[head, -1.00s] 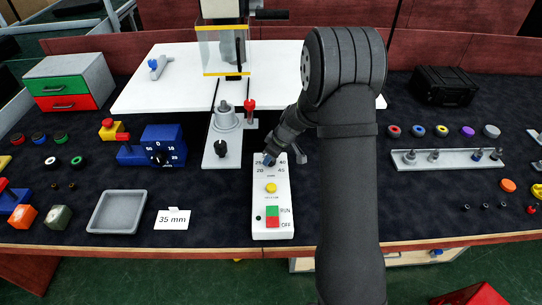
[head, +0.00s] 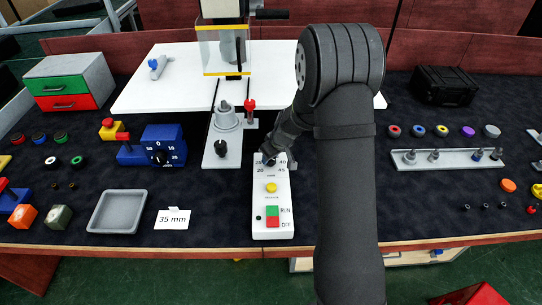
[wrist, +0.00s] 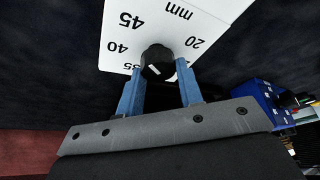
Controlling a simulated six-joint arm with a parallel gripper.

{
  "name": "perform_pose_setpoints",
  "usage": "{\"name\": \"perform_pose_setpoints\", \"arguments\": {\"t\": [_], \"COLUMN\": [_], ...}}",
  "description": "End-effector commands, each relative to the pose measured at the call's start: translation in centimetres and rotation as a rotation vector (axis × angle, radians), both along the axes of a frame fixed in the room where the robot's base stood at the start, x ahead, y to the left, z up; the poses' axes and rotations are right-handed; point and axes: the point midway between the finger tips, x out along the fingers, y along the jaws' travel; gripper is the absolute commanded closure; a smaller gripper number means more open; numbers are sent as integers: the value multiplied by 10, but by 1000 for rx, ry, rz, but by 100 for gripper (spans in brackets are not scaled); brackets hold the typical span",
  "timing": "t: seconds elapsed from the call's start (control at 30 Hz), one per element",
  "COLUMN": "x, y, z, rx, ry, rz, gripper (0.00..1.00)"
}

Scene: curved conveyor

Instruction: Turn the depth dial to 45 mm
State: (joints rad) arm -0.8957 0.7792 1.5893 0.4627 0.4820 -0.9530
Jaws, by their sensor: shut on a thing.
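The depth dial is a black knob (wrist: 158,62) on a white panel (wrist: 120,30) marked mm, with 20, 35, 40 and 45 around it in the wrist view. In the head view the panel (head: 272,205) stands at the bench's front middle, its dial partly hidden by my gripper (head: 269,161). My gripper (wrist: 160,85) has its two blue fingers on either side of the knob and is shut on it. A short white mark shows on the knob's face; I cannot tell surely which number it points at.
The same panel carries a yellow button (head: 271,187), a green RUN button (head: 272,211) and a red OFF button (head: 273,223). A card (head: 174,218) reading "35 mm" and a grey tray (head: 93,218) are to the left. A blue dial box (head: 164,146) stands further back.

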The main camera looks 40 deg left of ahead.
Motion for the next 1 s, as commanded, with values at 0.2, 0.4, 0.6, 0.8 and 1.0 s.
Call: {"name": "perform_pose_setpoints", "arguments": {"t": [0.2, 0.4, 0.6, 0.8, 1.0], "x": [0, 0, 0, 0, -2], "y": [0, 0, -2, -13, -28], "z": [0, 0, 6, 33, 70], "rx": [0, 0, 2, 3, 3], "ry": [0, 0, -1, -2, -2], "rz": [-1, -1, 0, -1, -1], "gripper": [45, 45, 45, 45, 45]}}
